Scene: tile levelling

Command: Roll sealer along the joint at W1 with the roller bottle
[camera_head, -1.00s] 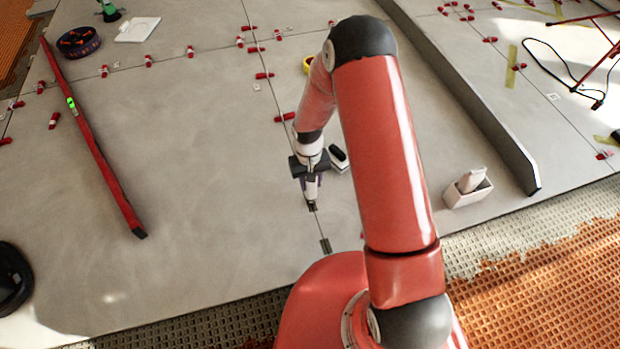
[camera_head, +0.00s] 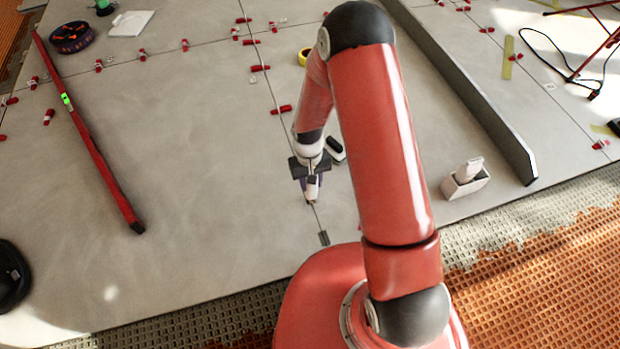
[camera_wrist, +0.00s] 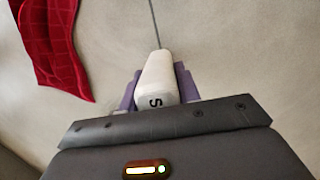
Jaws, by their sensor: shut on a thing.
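In the wrist view the bottle's narrow end lies at the dark joint line (camera_wrist: 154,25) between the pale tiles. In the head view my gripper (camera_head: 311,190) is low over the same joint (camera_head: 318,217), with a dark piece (camera_head: 323,238) on the joint just nearer to me. Whether the bottle's tip touches the floor cannot be told. No W1 label is readable.
A dark and white block (camera_head: 335,150) lies right of my gripper. A white holder (camera_head: 465,180) stands further right, before a long grey bar (camera_head: 470,100). A red level (camera_head: 90,140) lies left. Red clips (camera_head: 281,109) dot the joints. A red cloth (camera_wrist: 55,45) shows in the wrist view.

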